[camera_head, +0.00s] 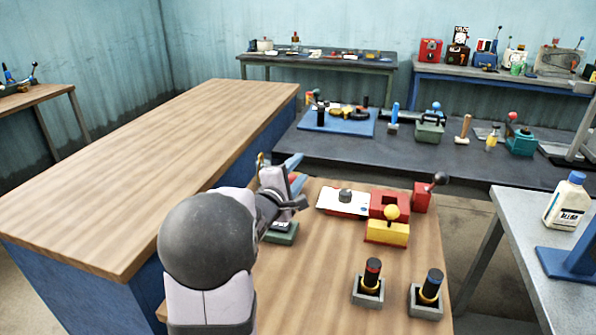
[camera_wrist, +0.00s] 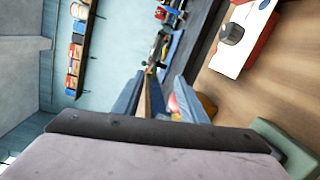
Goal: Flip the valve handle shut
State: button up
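My gripper (camera_head: 294,170) is above the left part of the near wooden table, with its blue fingers pointing away. In the wrist view the two fingers (camera_wrist: 158,85) are apart, with nothing clearly held between them. A green base (camera_head: 282,236) stands on the table just below the gripper; it also shows in the wrist view (camera_wrist: 287,146). My wrist hides most of what stands on it. Orange-brown and red parts (camera_wrist: 207,106) show beside the right finger in the wrist view. I cannot tell which part is the valve handle, nor whether a finger touches it.
Right of my gripper are a white-topped red box (camera_head: 336,201), a yellow block with a ball knob (camera_head: 387,233) and a red block with a black-knobbed lever (camera_head: 422,197). Two black-handled posts in grey bases (camera_head: 368,290) (camera_head: 427,300) stand nearer. The table's middle front is clear.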

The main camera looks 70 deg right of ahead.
grip_shut()
jog(key=s+a+f+m+t, duration=0.1)
jog(key=a+m, duration=0.3)
jog(key=m, duration=1.3)
jog(key=s+a+f+m+t+h, duration=0.1)
jog(key=s+a+f+m+t, duration=0.1)
jog(key=m, duration=1.5)
jog(key=shift+s+a+f+h+b, duration=0.3)
jog(key=shift+s+a+f+b, duration=0.15)
jog(key=shift+s+a, duration=0.8)
